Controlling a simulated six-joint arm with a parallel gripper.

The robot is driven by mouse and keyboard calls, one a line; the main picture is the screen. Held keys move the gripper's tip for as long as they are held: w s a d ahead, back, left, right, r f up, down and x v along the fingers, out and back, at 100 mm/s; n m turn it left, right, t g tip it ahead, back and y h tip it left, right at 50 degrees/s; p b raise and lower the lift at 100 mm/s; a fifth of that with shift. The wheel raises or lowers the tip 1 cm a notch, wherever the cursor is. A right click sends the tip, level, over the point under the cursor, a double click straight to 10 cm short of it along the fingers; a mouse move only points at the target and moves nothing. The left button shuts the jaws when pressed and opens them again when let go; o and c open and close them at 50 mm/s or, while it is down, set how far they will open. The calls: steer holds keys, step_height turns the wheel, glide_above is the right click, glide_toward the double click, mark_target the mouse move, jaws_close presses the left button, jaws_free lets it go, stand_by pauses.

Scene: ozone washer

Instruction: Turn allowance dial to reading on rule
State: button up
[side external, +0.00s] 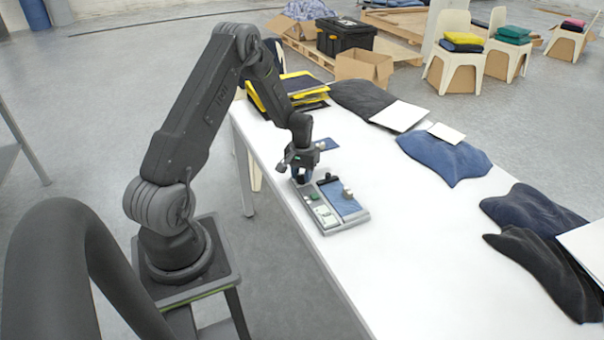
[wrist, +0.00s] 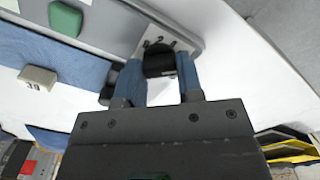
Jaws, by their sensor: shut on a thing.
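The grey device (side external: 356,219) lies on the white table, with a blue panel (side external: 338,198) and a green part (side external: 315,197). In the wrist view, a black dial (wrist: 158,66) sits at the device's end beside a light scale plate (wrist: 183,37) with dark figures, partly hidden. I cannot read the dial's setting.
Dark and blue folded cloths (side external: 445,157) and white sheets lie along the table's far side. Yellow and black folders (side external: 300,88) are stacked at its back end. The white table (side external: 420,250) is clear to the right of the device.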

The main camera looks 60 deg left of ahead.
mark_target(302, 175)
stand_by(0.4)
steer(key=o, duration=0.9)
steer(key=shift+o, duration=0.2)
steer(key=shift+r, duration=0.1)
step_height(302, 175, up, 14)
